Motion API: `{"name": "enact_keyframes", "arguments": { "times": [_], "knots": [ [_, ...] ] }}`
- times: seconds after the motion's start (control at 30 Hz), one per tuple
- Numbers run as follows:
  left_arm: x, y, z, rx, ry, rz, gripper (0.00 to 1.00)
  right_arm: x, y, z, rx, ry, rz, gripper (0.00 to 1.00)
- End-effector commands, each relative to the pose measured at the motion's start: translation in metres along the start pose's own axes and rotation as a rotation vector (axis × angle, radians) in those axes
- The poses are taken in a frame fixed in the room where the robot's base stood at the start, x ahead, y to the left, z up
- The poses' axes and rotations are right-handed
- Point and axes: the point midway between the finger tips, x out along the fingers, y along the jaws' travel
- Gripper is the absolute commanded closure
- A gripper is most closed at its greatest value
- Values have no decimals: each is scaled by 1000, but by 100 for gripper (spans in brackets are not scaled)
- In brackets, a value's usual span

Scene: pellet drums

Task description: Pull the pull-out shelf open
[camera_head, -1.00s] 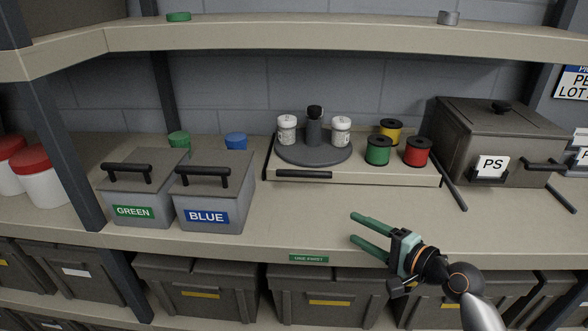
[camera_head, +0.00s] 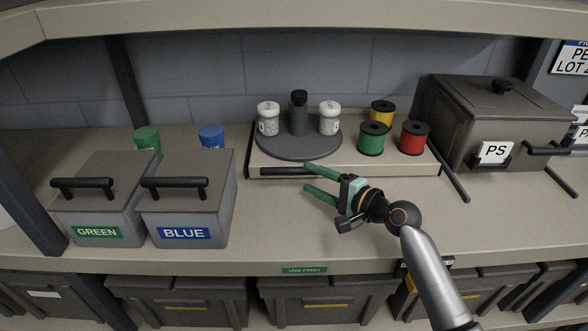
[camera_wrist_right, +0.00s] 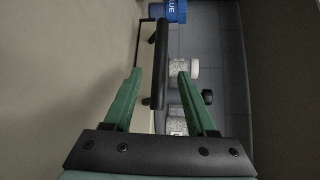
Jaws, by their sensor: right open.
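The pull-out shelf (camera_head: 400,170) is a low beige board on the main shelf, with a dark bar handle (camera_head: 280,171) on its front left. It carries a grey turntable with two white jars and a dark bottle, and three spools. My right gripper (camera_head: 307,178) is open and empty, its green fingers pointing left, near the handle's right end. In the right wrist view the handle (camera_wrist_right: 158,65) shows between the two spread fingers (camera_wrist_right: 160,72). I cannot tell whether a finger touches it. My left gripper is not in view.
The GREEN bin (camera_head: 100,215) and BLUE bin (camera_head: 190,215) stand left of the pull-out shelf. The PS bin (camera_head: 495,120) stands on its right. The main shelf's surface in front of the pull-out shelf (camera_head: 270,225) is clear apart from my right arm.

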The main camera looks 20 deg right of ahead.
Motion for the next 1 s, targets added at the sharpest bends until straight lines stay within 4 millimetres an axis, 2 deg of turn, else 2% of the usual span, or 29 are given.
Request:
{"name": "enact_keyframes", "arguments": {
  "times": [0.1, 0.3, 0.5, 0.77, 1.0],
  "knots": [
    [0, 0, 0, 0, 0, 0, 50, 24, -1, 0, 2, 0, -1, 43],
    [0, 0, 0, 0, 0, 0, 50, 51, 0, 0, 1, 0, 0, 43],
    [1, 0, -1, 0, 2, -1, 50, 62, 1, 0, 0, 1, 1, 43],
    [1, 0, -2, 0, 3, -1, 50, 62, 0, 0, -1, 0, 1, 43],
    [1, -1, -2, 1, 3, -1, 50, 62, 1, 0, -1, 1, 1, 68]
  ]
}}
